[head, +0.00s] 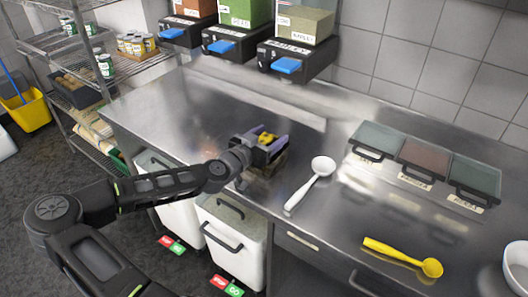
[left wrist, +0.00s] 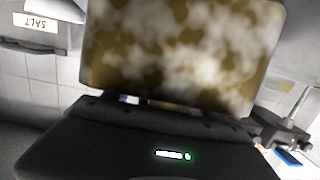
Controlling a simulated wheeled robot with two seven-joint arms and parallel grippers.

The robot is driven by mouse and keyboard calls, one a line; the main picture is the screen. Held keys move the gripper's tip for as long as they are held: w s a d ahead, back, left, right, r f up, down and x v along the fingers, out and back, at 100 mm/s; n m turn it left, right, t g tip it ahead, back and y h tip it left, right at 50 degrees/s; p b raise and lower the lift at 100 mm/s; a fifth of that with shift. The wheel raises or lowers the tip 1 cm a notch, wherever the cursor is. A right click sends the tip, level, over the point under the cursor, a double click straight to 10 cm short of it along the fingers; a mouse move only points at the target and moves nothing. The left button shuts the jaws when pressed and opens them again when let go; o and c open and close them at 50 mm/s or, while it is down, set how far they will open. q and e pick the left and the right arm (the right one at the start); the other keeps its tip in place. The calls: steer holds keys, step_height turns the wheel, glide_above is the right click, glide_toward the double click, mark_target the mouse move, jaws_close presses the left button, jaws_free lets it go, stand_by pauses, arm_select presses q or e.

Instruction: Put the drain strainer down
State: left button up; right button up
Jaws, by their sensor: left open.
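My left gripper (head: 266,148) is over the steel counter near its front edge, with its jaws apart. A brownish, boxy thing (head: 268,166) shows just under the gripper, at the counter surface. In the left wrist view a blurred brown and white mottled plate (left wrist: 180,50) stands close in front of the camera. It may be the drain strainer, but I cannot tell for sure. The gripper hides much of it in the head view, and I cannot tell whether it touches the jaws. My right gripper is not in view.
The steel counter (head: 190,110) is clear left of the gripper. A white ladle (head: 312,182) lies just right of it, a yellow spoon (head: 405,257) farther right. Lidded containers (head: 425,158) stand behind. White bins (head: 232,240) are below the front edge; dispensers (head: 295,55) hang behind.

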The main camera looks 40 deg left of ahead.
arm_select(q)
steer(key=shift+c, duration=0.4)
jaws_close()
stand_by(0.4)
